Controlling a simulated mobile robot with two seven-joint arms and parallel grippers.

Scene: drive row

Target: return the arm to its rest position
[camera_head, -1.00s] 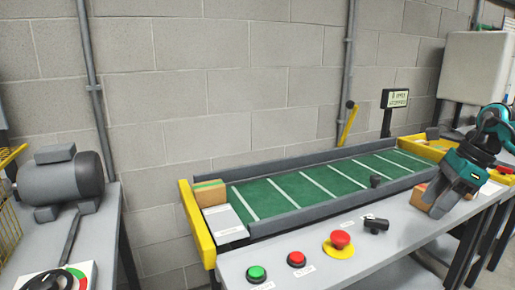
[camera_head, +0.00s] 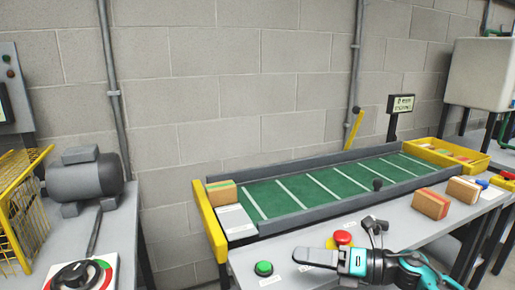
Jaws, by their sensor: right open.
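My right gripper (camera_head: 314,257), teal and grey, is low at the front of the grey bench (camera_head: 254,252), its fingers pointing left. It is open, with nothing seen between the fingers. The fingers cover the spot of the smaller red button, just right of the green button (camera_head: 264,268). The arm comes in from the bottom right, in front of the red mushroom button (camera_head: 342,238). I cannot tell whether the gripper touches the bench. My left gripper is not in view.
A small black lever (camera_head: 375,224) stands close behind my right wrist. Two brown boxes (camera_head: 431,204) (camera_head: 464,190) are on the bench at right. A green conveyor (camera_head: 315,191) lies behind. A motor (camera_head: 84,178) and yellow cage (camera_head: 25,205) are at left.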

